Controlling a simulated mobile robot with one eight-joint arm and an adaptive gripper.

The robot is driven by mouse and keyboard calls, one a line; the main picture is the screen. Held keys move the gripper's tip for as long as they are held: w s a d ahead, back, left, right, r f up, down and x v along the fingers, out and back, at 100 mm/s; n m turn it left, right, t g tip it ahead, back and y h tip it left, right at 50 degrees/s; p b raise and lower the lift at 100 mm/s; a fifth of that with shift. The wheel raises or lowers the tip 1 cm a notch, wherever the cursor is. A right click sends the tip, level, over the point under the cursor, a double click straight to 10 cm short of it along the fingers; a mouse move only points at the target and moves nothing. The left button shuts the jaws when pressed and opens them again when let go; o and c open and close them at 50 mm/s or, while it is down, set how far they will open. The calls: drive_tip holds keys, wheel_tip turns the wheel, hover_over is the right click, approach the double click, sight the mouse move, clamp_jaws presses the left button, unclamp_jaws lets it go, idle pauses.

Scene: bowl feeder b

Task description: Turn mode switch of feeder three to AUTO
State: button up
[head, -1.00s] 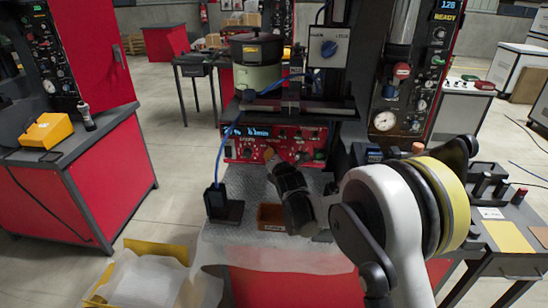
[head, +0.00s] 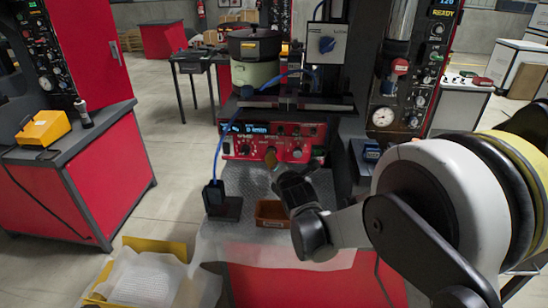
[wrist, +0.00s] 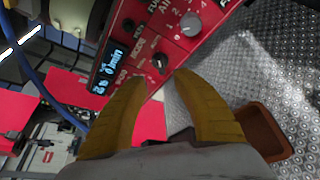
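The red feeder control panel (head: 285,132) has a lit blue display and several knobs and sits below the bowl feeder (head: 255,58). In the wrist view, a small black knob (wrist: 159,62) sits on the panel (wrist: 172,50) beside the display (wrist: 111,60), with a larger grey knob (wrist: 190,25) farther up. The small labels are too blurred to read surely. My gripper (head: 271,160) is close in front of the panel. In the wrist view its yellow fingers (wrist: 160,78) are apart, with the black knob just ahead of the gap. Contact is not visible.
A brown tray (head: 270,214) and a black stand (head: 222,205) with a blue cable are on the metal plate. A yellow-edged box (head: 145,275) sits at lower left. A gauge column (head: 388,118) stands right of the panel.

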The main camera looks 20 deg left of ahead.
drive_tip(key=v, duration=0.2)
drive_tip(key=shift+s+d+r, duration=0.1)
drive_tip(key=shift+s, duration=0.1)
drive_tip(key=s+d+r+m+g+h, duration=0.1)
drive_tip(key=s+d+r+m+h, duration=0.15)
drive_tip(key=d+m, duration=0.5)
drive_tip(key=s+d+r+m+h, duration=0.1)
drive_tip(key=s+d+r+m, duration=0.25)
drive_tip(key=d, duration=0.75)
drive_tip(key=s+d+r+m+g+h, duration=0.1)
drive_tip(key=s+d+r+m+h, duration=0.1)
drive_tip(key=s+d+m, duration=0.5)
drive_tip(key=s+d+f+m+g+h, duration=0.1)
drive_tip(key=s+d+f+m+g, duration=0.1)
drive_tip(key=s+d+m, duration=0.5)
drive_tip(key=s+d+f+m+g+h, duration=0.1)
drive_tip(key=s+d+f+m+g, duration=0.1)
drive_tip(key=s+d+m, duration=0.5)
drive_tip(key=s+d, duration=0.1)
drive_tip(key=s, duration=0.2)
drive_tip(key=shift+s+d+f, duration=0.25)
drive_tip(key=shift+s, duration=0.15)
drive_tip(key=shift+a, duration=0.1)
